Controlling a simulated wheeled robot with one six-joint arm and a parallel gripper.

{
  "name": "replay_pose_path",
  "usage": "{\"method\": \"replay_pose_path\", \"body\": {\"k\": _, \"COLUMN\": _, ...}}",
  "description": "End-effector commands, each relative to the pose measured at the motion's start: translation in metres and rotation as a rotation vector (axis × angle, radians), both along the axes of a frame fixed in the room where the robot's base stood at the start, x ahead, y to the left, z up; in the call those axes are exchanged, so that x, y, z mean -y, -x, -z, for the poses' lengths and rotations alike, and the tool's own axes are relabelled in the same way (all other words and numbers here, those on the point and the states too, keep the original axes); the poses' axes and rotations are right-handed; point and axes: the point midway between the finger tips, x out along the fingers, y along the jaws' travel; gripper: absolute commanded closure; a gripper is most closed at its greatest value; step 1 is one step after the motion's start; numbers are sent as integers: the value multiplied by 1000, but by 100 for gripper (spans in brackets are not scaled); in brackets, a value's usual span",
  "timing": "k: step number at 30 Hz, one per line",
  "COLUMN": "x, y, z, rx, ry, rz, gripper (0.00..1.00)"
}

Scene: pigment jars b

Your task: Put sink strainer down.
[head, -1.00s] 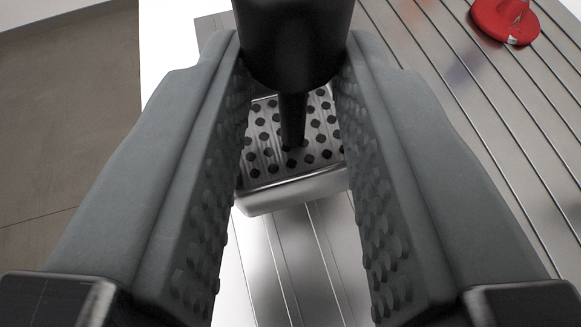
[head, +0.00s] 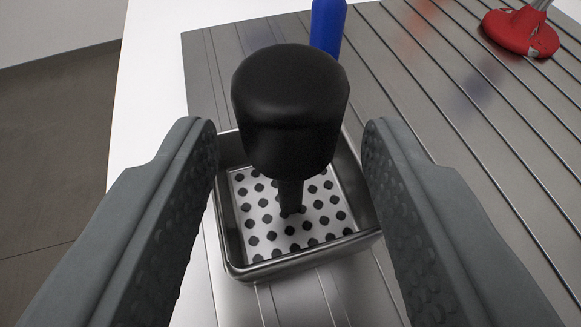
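The sink strainer (head: 260,238) is a square metal basket with a perforated bottom and a black central post topped by a thick black knob (head: 290,105). It sits upright on the grooved metal drainboard (head: 215,75). My gripper (head: 286,140) is open. Its two grey, dimpled fingers stand to the left and right of the knob, with visible gaps on both sides. The far rim of the basket is partly hidden behind the knob and fingers.
A blue object (head: 328,25) stands just behind the strainer. A red round-based thing with a metallic stem (head: 520,32) is at the far right. The drainboard between them is clear. A white counter edge (head: 150,95) runs along the left, with dark floor beyond.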

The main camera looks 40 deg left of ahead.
Motion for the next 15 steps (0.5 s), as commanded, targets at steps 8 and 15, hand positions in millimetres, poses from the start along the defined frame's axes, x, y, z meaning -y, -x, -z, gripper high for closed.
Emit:
{"method": "replay_pose_path", "body": {"k": 8, "x": 0, "y": 0, "z": -3, "rx": 1, "ry": 1, "rz": 0, "gripper": 56}}
{"method": "replay_pose_path", "body": {"k": 15, "x": 18, "y": 23, "z": -14, "rx": 2, "ry": 1, "rz": 2, "gripper": 56}}
